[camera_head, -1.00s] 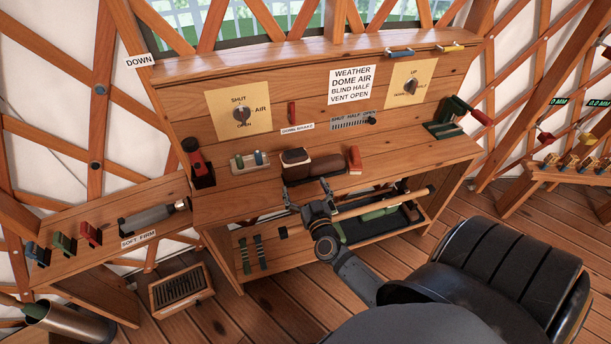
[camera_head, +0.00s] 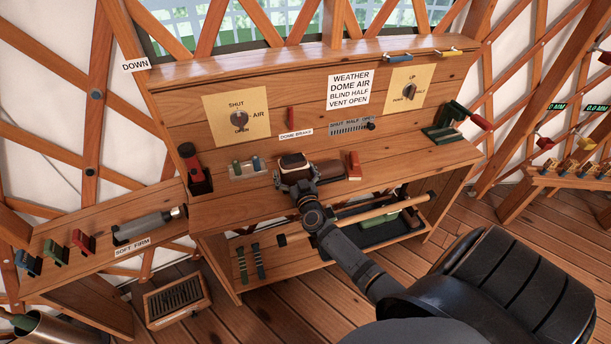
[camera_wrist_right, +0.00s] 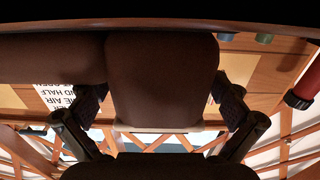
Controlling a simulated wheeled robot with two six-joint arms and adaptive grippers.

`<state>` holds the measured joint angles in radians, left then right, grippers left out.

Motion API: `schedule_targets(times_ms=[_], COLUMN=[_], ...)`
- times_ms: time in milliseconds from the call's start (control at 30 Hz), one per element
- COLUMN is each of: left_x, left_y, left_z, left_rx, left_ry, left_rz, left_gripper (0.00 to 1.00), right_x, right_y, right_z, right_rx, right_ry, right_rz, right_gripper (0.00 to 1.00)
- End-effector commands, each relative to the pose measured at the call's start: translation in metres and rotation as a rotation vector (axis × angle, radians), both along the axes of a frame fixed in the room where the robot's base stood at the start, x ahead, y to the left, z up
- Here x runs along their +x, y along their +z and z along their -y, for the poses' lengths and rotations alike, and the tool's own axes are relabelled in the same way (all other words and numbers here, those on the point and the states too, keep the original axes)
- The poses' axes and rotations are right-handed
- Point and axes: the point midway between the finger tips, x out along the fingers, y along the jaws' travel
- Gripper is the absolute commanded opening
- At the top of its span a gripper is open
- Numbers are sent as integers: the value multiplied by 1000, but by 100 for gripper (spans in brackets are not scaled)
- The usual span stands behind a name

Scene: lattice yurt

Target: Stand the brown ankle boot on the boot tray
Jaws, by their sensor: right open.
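The black boot tray (camera_head: 368,238) is on the low shelf under the desk, partly hidden by my right arm. My left gripper is out of view.
A red block (camera_head: 354,165) stands just right of the boot. A small rack (camera_head: 247,168) is to its left. A slatted box (camera_head: 177,300) sits on the floor.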

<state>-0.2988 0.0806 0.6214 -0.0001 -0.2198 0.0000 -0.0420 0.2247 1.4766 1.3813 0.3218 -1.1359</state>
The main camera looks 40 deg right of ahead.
Motion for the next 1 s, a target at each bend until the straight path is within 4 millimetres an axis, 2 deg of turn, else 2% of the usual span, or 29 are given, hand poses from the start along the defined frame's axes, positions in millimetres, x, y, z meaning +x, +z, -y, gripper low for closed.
schedule_targets(times_ms=[167, 700, 867, 1000], left_x=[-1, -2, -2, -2], left_y=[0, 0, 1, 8], left_z=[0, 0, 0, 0], left_rx=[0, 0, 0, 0], left_ry=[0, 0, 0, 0], left_rz=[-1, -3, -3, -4], left_gripper=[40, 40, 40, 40], right_x=[0, 0, 0, 0], right_y=[0, 2, 2, 10], right_z=[0, 0, 0, 0], right_rx=[0, -1, 0, 0], right_ry=[0, 0, 0, 0], right_rz=[0, 2, 2, 2], right_gripper=[100, 27, 25, 25])
